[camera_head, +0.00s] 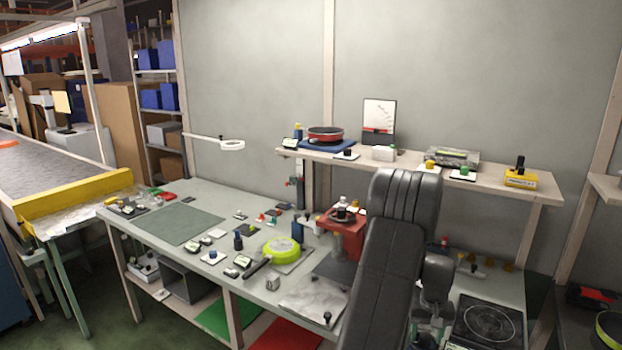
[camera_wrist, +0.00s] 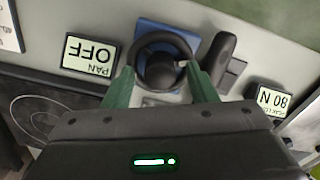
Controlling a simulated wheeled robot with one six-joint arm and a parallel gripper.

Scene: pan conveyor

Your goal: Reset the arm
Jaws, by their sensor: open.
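My gripper (camera_wrist: 160,72) shows in the wrist view with its two green fingers apart. A black ring-shaped thing with a dark centre (camera_wrist: 160,66) on a blue base (camera_wrist: 150,32) appears between or just beyond the fingertips. I cannot tell whether the fingers touch it. In the head view my dark arm (camera_head: 393,250) reaches over the right part of the workbench and hides part of it. Small green parts of my gripper (camera_head: 430,332) show at the bottom, low at the right of the arm; the fingertips are not clear there.
In the wrist view an upside-down PAN OFF sign (camera_wrist: 90,54) is at left and an 80 N sign (camera_wrist: 270,97) at right. The head view shows a lime-green pan (camera_head: 282,247), a red press-like stand (camera_head: 345,234), a hotplate (camera_head: 488,322), a raised shelf (camera_head: 400,164) and a conveyor (camera_head: 45,166).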

